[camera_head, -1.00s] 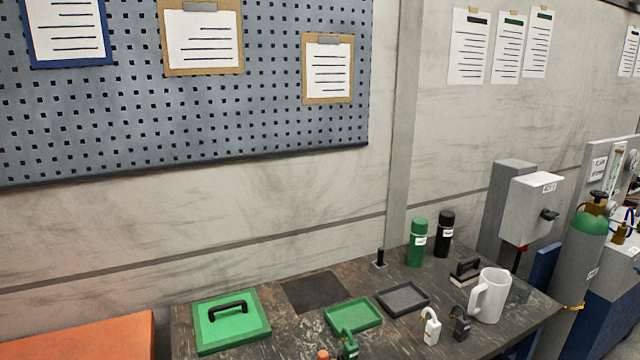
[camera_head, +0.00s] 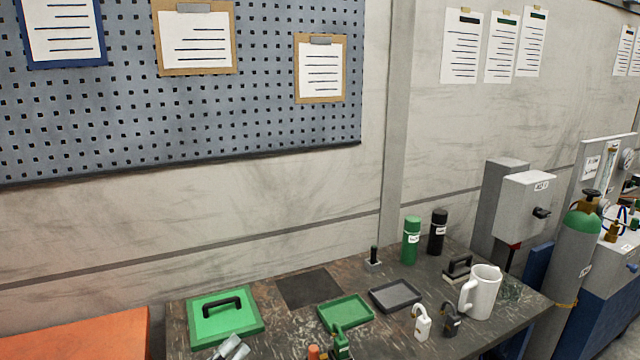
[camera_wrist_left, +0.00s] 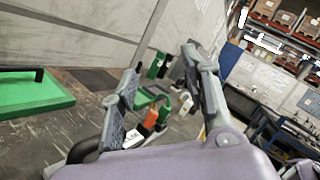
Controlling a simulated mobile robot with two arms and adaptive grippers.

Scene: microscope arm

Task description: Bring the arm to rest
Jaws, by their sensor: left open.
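My left gripper (camera_head: 232,348) shows only by its grey fingertips at the bottom edge of the head view, by the near side of the green lidded box (camera_head: 225,316). In the left wrist view my left gripper (camera_wrist_left: 160,70) has its two fingers spread wide apart, with nothing held between them. Beyond the fingers, an orange-topped item (camera_wrist_left: 151,119) and small padlocks are seen on the bench. The rest of my left arm is out of the head view. My right gripper is in neither view. No microscope can be made out.
The dark bench (camera_head: 270,335) carries a green tray (camera_head: 346,312), a grey tray (camera_head: 396,295), a white mug (camera_head: 481,292), a white padlock (camera_head: 421,322) and two bottles. An orange surface (camera_head: 85,335) lies left. A gas cylinder (camera_head: 572,245) stands right.

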